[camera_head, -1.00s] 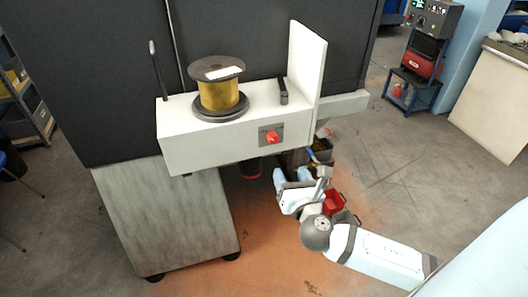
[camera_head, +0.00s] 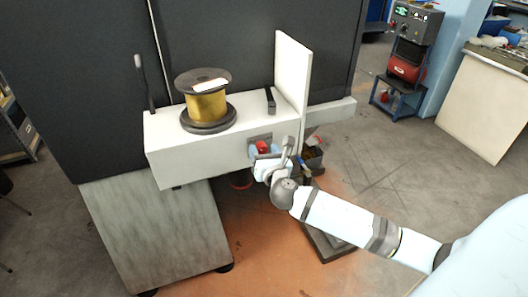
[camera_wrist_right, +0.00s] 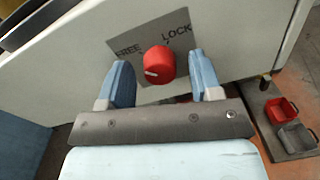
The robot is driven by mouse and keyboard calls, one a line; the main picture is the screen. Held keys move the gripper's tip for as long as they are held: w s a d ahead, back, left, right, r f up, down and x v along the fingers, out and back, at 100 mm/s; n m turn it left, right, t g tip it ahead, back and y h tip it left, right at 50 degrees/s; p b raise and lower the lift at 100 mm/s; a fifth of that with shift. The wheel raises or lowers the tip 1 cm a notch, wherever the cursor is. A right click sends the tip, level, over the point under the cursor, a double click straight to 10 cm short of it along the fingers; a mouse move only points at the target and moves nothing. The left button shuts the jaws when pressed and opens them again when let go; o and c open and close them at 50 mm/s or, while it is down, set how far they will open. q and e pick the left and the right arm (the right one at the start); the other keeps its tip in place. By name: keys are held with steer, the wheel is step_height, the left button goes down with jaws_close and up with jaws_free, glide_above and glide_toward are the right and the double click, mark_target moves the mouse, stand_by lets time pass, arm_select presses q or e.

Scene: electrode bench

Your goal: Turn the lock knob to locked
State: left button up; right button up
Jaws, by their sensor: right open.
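The red lock knob (camera_head: 263,147) is on the front face of the white box (camera_head: 200,162). It also shows in the right wrist view (camera_wrist_right: 160,62), on a grey plate (camera_wrist_right: 128,46) marked FREE at the left and LOCK at the upper right. The knob's white mark points left, on the FREE side. My right gripper (camera_head: 266,152) is at the knob. In the right wrist view its two blue fingers (camera_wrist_right: 160,68) are open, one each side of the knob, with a gap visible at each side. My left gripper is not in view.
A spool of yellow wire (camera_head: 207,102) stands on the box top, between a thin dark rod (camera_head: 145,85) and a small black bracket (camera_head: 271,100). A white upright panel (camera_head: 293,78) rises at the box's right end. Red (camera_wrist_right: 282,108) and grey bins sit below right.

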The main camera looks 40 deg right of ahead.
steer(key=c, duration=0.9)
